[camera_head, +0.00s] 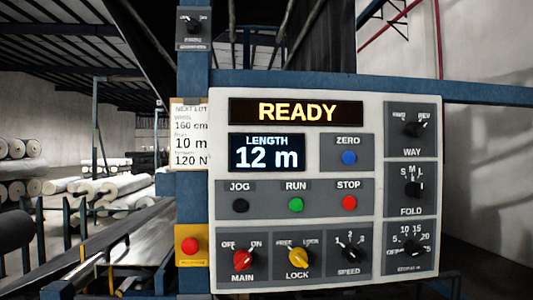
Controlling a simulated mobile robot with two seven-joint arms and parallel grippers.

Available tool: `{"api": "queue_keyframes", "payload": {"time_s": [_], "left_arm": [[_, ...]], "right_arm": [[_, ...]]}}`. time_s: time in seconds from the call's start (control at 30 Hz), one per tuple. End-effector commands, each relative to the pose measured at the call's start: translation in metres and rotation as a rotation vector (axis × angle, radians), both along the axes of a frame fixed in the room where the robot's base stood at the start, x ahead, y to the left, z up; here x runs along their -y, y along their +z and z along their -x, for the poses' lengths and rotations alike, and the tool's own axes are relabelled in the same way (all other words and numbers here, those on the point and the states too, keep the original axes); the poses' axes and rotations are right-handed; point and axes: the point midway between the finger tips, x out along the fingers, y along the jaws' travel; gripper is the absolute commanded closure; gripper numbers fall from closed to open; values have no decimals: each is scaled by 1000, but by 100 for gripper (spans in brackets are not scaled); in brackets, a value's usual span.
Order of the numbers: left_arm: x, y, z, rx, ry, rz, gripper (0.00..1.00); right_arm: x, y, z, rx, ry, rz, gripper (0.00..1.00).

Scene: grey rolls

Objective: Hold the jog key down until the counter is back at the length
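The black jog key (240,206) sits under the label JOG at the left of the light grey control panel (320,92). Nothing covers or touches it. The counter (266,154) is a dark display that reads LENGTH 12 m. A card (190,135) left of the panel is headed NEXT LOT and reads 160 cm, 10 m and 120 N; its small print is blurred. The WAY knob (414,129), marked FWD and REV, seems turned towards REV. Neither of my grippers shows in the head view.
The status display (296,111) reads READY. Green RUN (296,205) and red STOP (349,203) keys sit right of JOG, with blue ZERO (348,157) above. A red button on a yellow box (191,246) is lower left. Rolls (125,184) lie behind, left.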

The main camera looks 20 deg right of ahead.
Motion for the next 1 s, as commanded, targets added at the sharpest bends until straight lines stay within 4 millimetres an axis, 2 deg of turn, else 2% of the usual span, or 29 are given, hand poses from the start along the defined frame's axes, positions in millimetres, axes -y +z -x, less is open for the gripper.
{"api": "queue_keyframes", "payload": {"time_s": [0.07, 0.4, 1.0], "left_arm": [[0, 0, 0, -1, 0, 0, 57], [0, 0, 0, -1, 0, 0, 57], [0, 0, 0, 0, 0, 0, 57]], "right_arm": [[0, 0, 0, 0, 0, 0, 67], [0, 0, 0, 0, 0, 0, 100], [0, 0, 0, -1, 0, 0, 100]]}}
